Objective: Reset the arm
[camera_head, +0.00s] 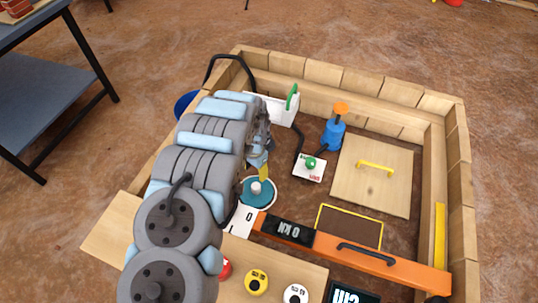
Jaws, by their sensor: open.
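My grey and light-blue arm reaches from the lower left over the left side of a wooden-walled enclosure. My gripper (260,163) is at the arm's far end, partly hidden by the arm, and is open. It appears just above or behind a teal disc (264,199) with a pale knob. I cannot tell whether it touches the disc. Nothing is visibly held.
Nearby are a small white panel with a green knob (309,168), a blue jack (333,134), a white box (283,110), an orange beam (395,267), and a wooden panel (386,197). Wooden walls (382,84) surround them. A grey shelf (45,95) stands left.

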